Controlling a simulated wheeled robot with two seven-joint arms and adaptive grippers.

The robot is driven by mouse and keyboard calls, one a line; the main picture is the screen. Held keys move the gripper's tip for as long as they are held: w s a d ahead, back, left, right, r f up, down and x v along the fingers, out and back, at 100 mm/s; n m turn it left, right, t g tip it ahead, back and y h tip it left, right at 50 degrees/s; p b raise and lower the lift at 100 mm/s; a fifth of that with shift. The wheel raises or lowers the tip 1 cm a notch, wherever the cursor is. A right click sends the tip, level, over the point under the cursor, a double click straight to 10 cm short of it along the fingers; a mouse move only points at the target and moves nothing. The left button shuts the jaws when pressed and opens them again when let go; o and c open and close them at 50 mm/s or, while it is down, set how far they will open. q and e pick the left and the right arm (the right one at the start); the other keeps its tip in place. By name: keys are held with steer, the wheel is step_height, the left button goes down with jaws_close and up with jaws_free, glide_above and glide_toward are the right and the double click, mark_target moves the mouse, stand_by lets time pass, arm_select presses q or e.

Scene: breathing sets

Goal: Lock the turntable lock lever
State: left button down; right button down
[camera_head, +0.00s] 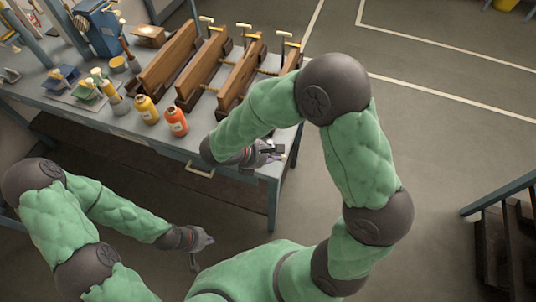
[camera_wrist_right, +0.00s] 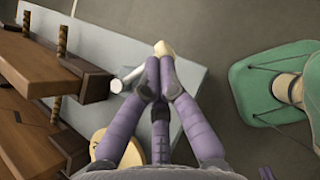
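I cannot make out the turntable lock lever for certain in either view. My right gripper (camera_head: 268,150) is at the near right corner of the workbench (camera_head: 245,166). In the right wrist view its purple fingers (camera_wrist_right: 158,88) come together at the tips over the bench edge. A small cream piece (camera_wrist_right: 163,48) shows just beyond the tips; I cannot tell whether it is gripped. A pale metal handle (camera_wrist_right: 126,79) lies just left of the fingers. My left gripper (camera_head: 198,240) hangs low in front of the bench, apart from it; its fingers are too small to read.
Several wooden clamps (camera_head: 170,55) stand on the bench. A yellow bottle (camera_head: 147,108) and an orange bottle (camera_head: 177,121) stand at its front edge. A round tan piece (camera_wrist_right: 98,142) is partly hidden behind a finger. Open floor (camera_head: 440,120) lies to the right.

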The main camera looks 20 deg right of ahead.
steer(key=shift+s+d, duration=0.15)
steer(key=shift+d, duration=0.15)
arm_select(q)
steer(key=shift+s+a+r, duration=0.1)
steer(key=shift+a+r, duration=0.1)
steer(key=shift+r, duration=0.1)
arm_select(e)
steer(key=shift+f, duration=0.1)
arm_select(q)
steer(key=shift+d+r+p, duration=0.1)
steer(key=shift+p, duration=0.2)
arm_select(e)
steer(key=shift+a+f, duration=0.1)
steer(key=shift+a, duration=0.2)
